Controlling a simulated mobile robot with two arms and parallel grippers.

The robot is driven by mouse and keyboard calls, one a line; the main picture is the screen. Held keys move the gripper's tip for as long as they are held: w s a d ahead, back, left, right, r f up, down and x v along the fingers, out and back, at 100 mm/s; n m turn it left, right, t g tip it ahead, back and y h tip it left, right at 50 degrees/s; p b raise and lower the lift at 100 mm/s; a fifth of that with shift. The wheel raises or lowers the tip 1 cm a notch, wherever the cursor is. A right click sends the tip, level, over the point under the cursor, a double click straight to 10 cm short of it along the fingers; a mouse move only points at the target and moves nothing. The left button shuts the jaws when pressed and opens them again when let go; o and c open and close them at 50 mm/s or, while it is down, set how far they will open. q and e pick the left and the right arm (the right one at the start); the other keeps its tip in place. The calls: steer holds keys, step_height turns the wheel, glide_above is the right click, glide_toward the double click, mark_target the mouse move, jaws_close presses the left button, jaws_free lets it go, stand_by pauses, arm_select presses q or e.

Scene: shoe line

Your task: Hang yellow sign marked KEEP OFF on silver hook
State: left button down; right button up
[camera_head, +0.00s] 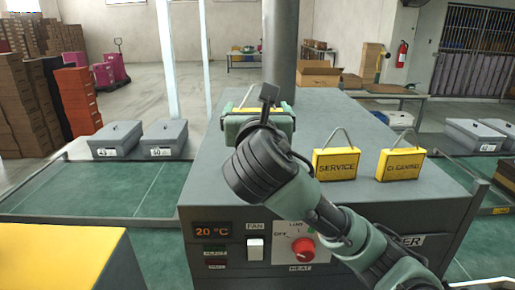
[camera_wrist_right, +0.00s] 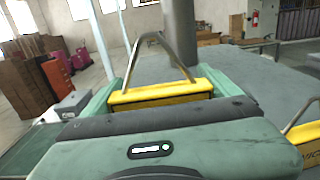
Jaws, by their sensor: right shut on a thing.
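My right gripper (camera_head: 259,118) is over the left part of the grey machine's top, shut on a yellow sign (camera_wrist_right: 160,94). The sign's wire handle (camera_wrist_right: 152,46) stands up between the fingers in the right wrist view. In the head view my wrist covers most of this sign, and its lettering is hidden, so I cannot tell whether it reads KEEP OFF. Two other yellow signs, SERVICE (camera_head: 336,165) and CLEANING (camera_head: 401,165), stand to the right on the machine top. I cannot make out a silver hook. My left gripper is not in view.
The grey machine (camera_head: 225,165) has a front panel with a red knob (camera_head: 303,249). A grey column (camera_head: 281,45) rises behind its top. Lidded grey boxes (camera_head: 115,140) stand at the left, and more (camera_head: 474,135) at the right. A yellow surface (camera_head: 60,262) is at the lower left.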

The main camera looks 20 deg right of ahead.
step_height(320, 180, down, 7)
steer(key=shift+f, duration=0.15)
steer(key=shift+f+p, duration=0.15)
steer(key=shift+p, duration=0.55)
steer(key=shift+f, duration=0.4)
steer(key=shift+f, duration=0.1)
steer(key=o, duration=1.1)
